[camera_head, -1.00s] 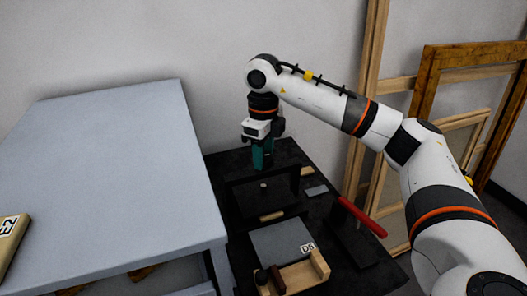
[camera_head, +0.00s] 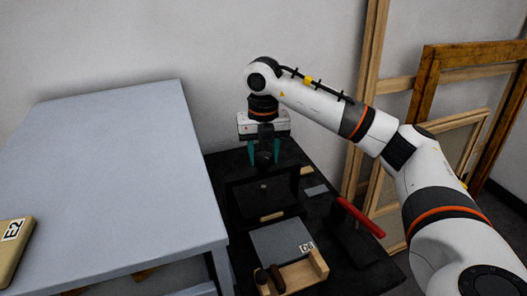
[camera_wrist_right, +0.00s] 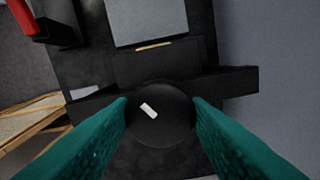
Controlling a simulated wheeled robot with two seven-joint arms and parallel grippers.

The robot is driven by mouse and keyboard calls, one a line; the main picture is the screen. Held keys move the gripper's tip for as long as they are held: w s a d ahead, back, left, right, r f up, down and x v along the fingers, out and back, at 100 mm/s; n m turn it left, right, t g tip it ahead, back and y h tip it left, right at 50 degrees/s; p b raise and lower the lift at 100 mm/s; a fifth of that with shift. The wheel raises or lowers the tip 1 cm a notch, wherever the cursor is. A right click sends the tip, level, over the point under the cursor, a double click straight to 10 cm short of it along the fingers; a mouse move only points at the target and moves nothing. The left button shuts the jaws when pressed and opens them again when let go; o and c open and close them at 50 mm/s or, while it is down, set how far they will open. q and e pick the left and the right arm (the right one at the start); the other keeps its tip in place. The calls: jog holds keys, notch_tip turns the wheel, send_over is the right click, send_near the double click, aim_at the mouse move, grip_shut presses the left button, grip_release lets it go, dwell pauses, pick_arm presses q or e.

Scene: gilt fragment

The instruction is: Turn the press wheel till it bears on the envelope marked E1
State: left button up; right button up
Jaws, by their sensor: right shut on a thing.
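The press wheel (camera_wrist_right: 170,124) is a round black disc with a white mark, seen from above in the right wrist view. My right gripper (camera_head: 264,160) points straight down at the black press (camera_head: 243,188), and its two teal fingers are shut on opposite sides of the wheel. In the head view the wheel is a dark shape between the fingers. I see no label E1 in any view. The space under the press is mostly hidden, so I cannot tell whether anything bears there. My left gripper is not in view.
A grey plate marked D8 (camera_head: 280,240) lies before the press, behind a wooden tray (camera_head: 305,275). A red handle (camera_head: 360,217) juts out at the right. A tan block marked E2 (camera_head: 12,250) lies on the grey table (camera_head: 120,180). Wooden frames (camera_head: 430,85) lean at right.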

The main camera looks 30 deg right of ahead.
aim_at(264, 156)
jog(key=m, duration=0.5)
jog(key=shift+m+p, duration=0.3)
jog(key=shift+p, duration=0.1)
jog(key=shift+r, duration=0.1)
jog(key=o, duration=1)
jog(key=shift+r, duration=0.25)
notch_tip(264, 156, up, 11)
jog(key=p, duration=0.1)
jog(key=shift+r, duration=0.2)
